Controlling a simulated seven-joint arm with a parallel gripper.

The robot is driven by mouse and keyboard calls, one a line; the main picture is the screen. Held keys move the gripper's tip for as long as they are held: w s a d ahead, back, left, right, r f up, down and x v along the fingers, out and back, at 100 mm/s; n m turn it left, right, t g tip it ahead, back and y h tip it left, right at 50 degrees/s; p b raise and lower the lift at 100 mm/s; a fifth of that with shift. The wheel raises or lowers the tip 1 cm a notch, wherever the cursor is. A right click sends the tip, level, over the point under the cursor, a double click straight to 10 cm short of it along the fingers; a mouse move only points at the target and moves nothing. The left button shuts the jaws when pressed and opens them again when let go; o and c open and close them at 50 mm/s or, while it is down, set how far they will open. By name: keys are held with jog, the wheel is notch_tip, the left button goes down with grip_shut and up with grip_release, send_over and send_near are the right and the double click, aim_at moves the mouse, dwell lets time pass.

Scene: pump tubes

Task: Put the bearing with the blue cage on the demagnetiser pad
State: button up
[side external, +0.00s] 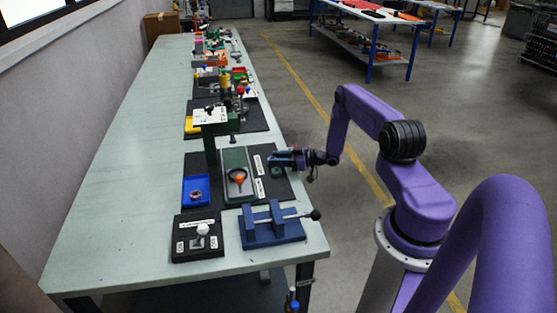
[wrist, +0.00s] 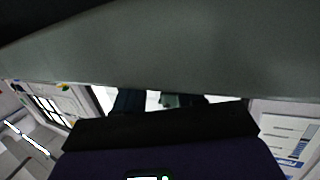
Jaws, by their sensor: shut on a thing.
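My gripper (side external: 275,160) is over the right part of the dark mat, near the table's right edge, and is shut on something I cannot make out. A small round greenish thing (side external: 277,171) shows just below the fingertips; I cannot tell if it is held or lies on the mat. In the wrist view a large grey-green surface (wrist: 170,45) fills the upper part, very close and unclear. No blue cage can be made out. A grey-green plate (side external: 236,158) with a black ring and an orange piece lies left of my gripper. I cannot tell which thing is the demagnetiser pad.
A blue vise (side external: 265,234) and a black box (side external: 183,252) with a white knob stand nearer. A dark green post (side external: 210,150) rises behind. The table's left side is clear.

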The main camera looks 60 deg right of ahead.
jog(key=shift+f, duration=0.2)
jog(key=o, duration=1.1)
jog(key=shift+c, duration=0.2)
